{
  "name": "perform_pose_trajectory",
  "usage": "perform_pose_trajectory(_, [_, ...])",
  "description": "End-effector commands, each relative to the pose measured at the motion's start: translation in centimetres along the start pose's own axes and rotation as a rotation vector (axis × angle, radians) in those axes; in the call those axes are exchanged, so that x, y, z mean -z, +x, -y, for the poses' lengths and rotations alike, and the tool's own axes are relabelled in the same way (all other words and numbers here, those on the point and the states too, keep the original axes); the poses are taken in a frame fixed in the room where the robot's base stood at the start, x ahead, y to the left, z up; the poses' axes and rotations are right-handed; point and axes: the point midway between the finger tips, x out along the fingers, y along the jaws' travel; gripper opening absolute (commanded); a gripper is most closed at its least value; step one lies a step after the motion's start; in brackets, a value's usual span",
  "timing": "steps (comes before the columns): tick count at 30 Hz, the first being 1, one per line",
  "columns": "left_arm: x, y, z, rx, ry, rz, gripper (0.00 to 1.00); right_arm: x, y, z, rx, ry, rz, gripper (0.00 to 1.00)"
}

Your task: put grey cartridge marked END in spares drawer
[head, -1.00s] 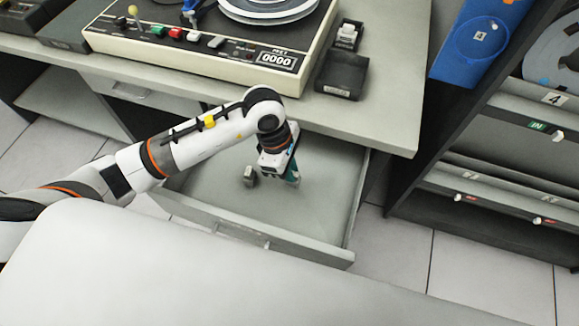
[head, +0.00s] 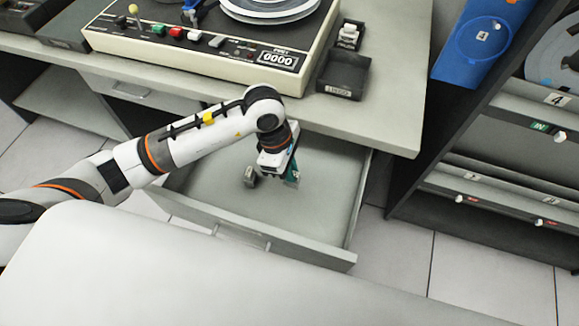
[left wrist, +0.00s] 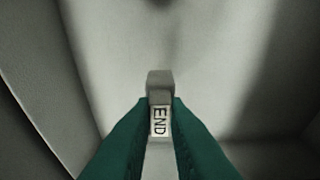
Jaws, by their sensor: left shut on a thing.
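The grey cartridge marked END (left wrist: 160,84) is between the teal fingers of my left gripper (left wrist: 160,140), its label facing the left wrist camera. In the head view my left gripper (head: 290,178) points down inside the open drawer (head: 310,248) under the desk, shut on the cartridge. The cartridge is hard to make out there, and I cannot tell whether it touches the drawer floor. My right gripper is not in view.
A small grey piece (head: 250,177) shows left of the gripper; I cannot tell what it is. The desk edge (head: 350,135) overhangs the drawer's back. A black tray (head: 343,75) and a tape machine (head: 220,45) stand on the desk. A rack (head: 490,200) stands right.

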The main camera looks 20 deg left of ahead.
Motion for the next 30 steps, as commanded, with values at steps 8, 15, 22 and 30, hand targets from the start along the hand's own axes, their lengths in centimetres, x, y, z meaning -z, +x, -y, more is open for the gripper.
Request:
perform_pose_trajectory(8, [0.0,0.2,0.0,0.0,0.0,-0.001,0.0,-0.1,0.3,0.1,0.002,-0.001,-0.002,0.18])
perform_pose_trajectory(15, [-0.2,0.9,0.0,0.0,0.0,0.0,0.0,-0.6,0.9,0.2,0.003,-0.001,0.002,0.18])
perform_pose_trajectory(22, [-0.4,1.6,0.0,0.0,0.0,0.0,0.0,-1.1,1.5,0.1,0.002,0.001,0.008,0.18])
perform_pose_trajectory(30, [-0.6,2.3,0.0,0.0,-0.001,0.0,0.0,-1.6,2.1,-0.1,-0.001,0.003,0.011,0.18])
